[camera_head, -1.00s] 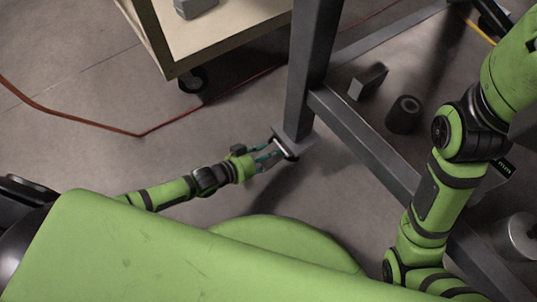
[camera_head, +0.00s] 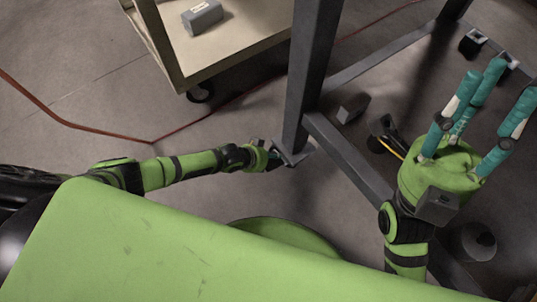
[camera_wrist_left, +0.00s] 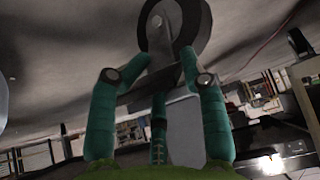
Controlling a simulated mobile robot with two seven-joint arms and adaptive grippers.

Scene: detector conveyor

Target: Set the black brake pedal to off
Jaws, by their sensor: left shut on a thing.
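The caster wheel (camera_wrist_left: 200,22) shows at the top of the left wrist view, with a grey bracket. The black brake pedal is mostly hidden; a dark flat piece (camera_wrist_left: 143,92) below the wheel, between the fingers, looks like it. My left gripper (camera_wrist_left: 155,80) has its teal fingers closed in on this piece from both sides. In the head view my left gripper (camera_head: 276,160) is low at the foot of the grey frame leg (camera_head: 312,75). My right gripper (camera_head: 488,95) is raised, its teal fingers spread and empty.
A beige cart (camera_head: 225,50) with a grey box (camera_head: 202,17) stands at upper left. A red cable (camera_head: 100,133) lies on the floor. The frame's lower grey beam (camera_head: 350,160) runs between my arms. A small grey block (camera_head: 353,108) lies beyond it.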

